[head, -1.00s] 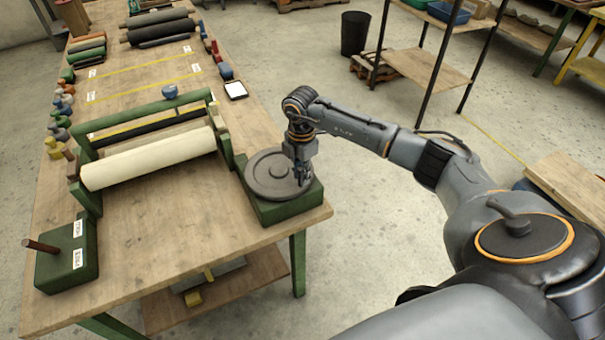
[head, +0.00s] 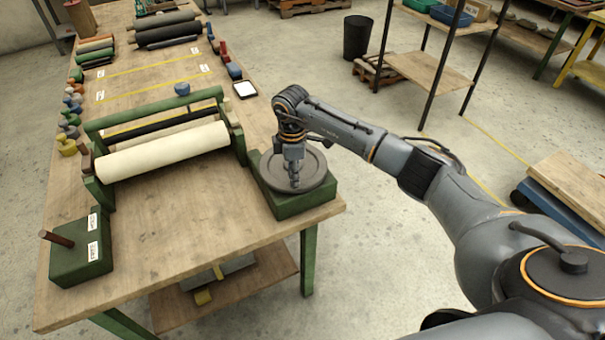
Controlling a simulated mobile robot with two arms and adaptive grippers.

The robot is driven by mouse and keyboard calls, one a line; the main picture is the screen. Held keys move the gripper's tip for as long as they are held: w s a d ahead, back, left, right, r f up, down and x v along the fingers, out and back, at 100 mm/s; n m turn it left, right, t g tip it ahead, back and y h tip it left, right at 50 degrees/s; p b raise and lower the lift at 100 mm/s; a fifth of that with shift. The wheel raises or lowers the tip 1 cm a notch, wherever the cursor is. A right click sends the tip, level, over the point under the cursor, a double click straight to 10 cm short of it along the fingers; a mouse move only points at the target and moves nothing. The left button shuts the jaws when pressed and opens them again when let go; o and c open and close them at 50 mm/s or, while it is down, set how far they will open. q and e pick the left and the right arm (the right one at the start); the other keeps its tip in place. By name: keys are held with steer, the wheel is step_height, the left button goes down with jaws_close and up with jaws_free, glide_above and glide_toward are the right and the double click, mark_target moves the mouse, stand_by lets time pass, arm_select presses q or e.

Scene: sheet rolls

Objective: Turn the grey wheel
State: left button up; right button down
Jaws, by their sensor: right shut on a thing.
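The grey wheel (head: 313,163) lies flat on a green block (head: 300,204) at the right front corner of the wooden table. My right gripper (head: 294,183) points down over the wheel's front left part. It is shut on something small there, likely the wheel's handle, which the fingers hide. A cream sheet roll (head: 163,151) sits in a green frame (head: 97,189) to the left of the wheel. My left gripper is out of view.
Dark rolls (head: 166,32) lie at the far end. A white-faced tablet (head: 245,90) lies near the right edge. A shelf rack (head: 432,70) stands behind on the floor.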

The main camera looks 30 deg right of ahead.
steer(key=shift+w+a, duration=0.2)
steer(key=shift+a, duration=0.25)
steer(key=c, duration=1.3)
jaws_free()
steer(key=shift+o, duration=0.2)
step_height(320, 180, up, 12)
